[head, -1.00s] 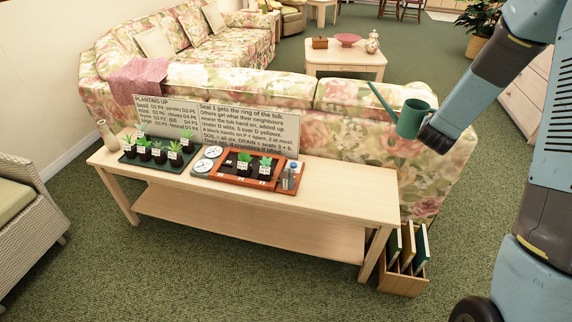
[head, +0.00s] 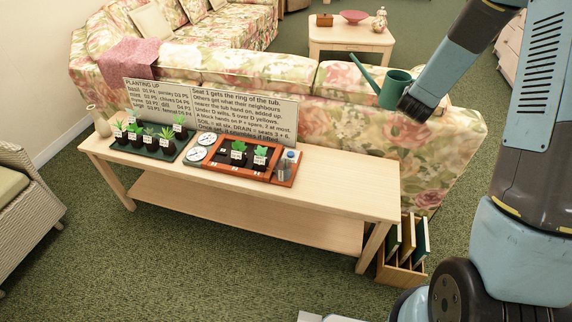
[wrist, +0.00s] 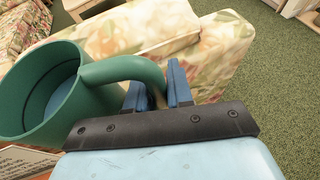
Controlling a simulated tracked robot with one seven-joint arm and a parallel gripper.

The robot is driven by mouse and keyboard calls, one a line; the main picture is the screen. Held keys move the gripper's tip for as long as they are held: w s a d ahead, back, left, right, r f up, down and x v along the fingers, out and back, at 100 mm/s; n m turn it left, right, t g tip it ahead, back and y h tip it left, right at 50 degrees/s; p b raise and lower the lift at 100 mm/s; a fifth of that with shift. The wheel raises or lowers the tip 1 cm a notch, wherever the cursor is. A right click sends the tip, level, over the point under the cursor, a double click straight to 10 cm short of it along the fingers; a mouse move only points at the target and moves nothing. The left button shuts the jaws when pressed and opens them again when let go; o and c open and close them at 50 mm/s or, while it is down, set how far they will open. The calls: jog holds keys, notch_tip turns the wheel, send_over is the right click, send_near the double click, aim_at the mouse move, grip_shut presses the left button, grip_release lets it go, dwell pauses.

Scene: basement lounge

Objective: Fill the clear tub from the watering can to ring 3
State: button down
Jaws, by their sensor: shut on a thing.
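The green watering can (head: 397,90) hangs in my gripper (head: 408,102) in front of the sofa back, right of and above the table's right end. It looks about upright, with its long spout pointing up and left. In the wrist view the blue fingers (wrist: 155,80) close around the handle of the can (wrist: 75,112). The can's open top shows a bluish inside; I cannot tell the water level. A small clear, greyish vessel, seemingly the tub (head: 283,169), stands at the right end of the orange tray (head: 228,171). Its rings are too small to read.
A book rack (head: 402,262) stands on the floor by the right legs.

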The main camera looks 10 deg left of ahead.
jog(key=s+a+f+m+h, duration=0.1)
jog(key=s+a+f, duration=0.4)
jog(key=f, duration=0.4)
jog(key=s+a+f, duration=0.4)
jog(key=a+f, duration=0.2)
jog(key=f, duration=0.3)
jog(key=s+a+f+h, duration=0.1)
jog(key=s+a+f, duration=0.2)
jog(key=s+f, duration=0.9)
jog(key=shift+s+f+m+g, duration=0.15)
jog(key=shift+s+m+g, duration=0.2)
jog(key=shift+s, duration=0.35)
jog(key=shift+d, duration=0.1)
jog(key=shift+w+d+n+t+y, duration=0.2)
jog(key=shift+w+d+n+y, duration=0.25)
jog(key=shift+w, duration=0.8)
jog(key=shift+w+d+n+t+y, duration=0.25)
jog(key=shift+w+n+y, duration=0.35)
jog(key=shift+w, duration=0.65)
jog(key=shift+w+d+n+t+y, duration=0.3)
jog(key=shift+w+y, duration=0.35)
jog(key=shift+w, duration=0.6)
